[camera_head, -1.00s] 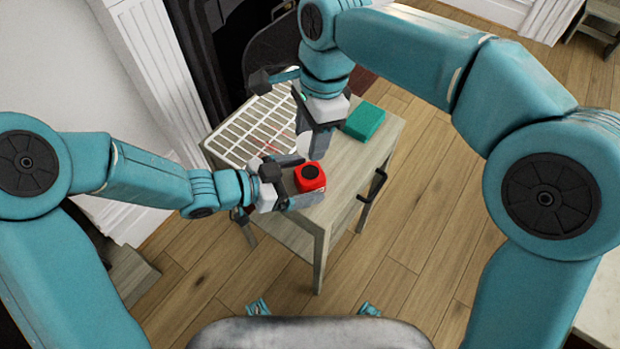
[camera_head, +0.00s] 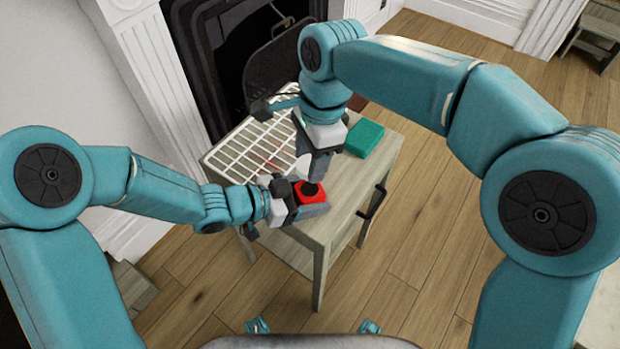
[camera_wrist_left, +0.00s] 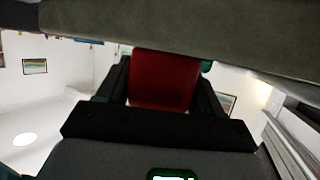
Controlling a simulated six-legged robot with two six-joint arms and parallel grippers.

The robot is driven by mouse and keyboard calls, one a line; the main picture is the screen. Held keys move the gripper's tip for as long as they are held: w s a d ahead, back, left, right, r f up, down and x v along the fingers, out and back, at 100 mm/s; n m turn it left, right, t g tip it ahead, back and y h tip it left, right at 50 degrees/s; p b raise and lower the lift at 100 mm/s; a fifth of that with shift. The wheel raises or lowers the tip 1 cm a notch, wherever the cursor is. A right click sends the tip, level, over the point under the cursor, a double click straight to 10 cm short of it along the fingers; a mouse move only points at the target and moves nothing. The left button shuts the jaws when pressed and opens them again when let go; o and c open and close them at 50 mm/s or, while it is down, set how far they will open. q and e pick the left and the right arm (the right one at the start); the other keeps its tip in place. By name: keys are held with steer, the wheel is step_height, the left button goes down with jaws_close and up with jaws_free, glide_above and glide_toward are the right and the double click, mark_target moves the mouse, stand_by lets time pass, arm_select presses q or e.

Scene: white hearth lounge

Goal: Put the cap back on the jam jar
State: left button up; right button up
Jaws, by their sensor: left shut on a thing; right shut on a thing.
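The red jam jar (camera_head: 324,190), with a dark round top, is held by my left gripper (camera_head: 305,197) over the front of the small wooden table. In the left wrist view, the red jar body (camera_wrist_left: 163,80) sits between the dark fingers. My right gripper (camera_head: 318,168) points down from above, just behind and over the jar, its tips close to the jar's top. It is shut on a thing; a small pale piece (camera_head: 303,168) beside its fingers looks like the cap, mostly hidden. I cannot tell whether it touches the jar.
A white wire rack (camera_head: 238,150) lies on the left of the wooden table (camera_head: 350,185). A green box (camera_head: 364,138) lies at the table's back right. A black handle (camera_head: 372,203) sticks out at its right side. A dark fireplace (camera_head: 205,75) is behind.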

mark_target(311, 189)
steer(key=shift+f, duration=1.7)
steer(key=shift+f, duration=0.1)
steer(key=shift+f, duration=0.8)
steer(key=shift+f, duration=0.5)
steer(key=m+t, duration=0.1)
steer(key=m, duration=0.5)
steer(key=shift+m, duration=0.4)
steer(key=o, duration=1)
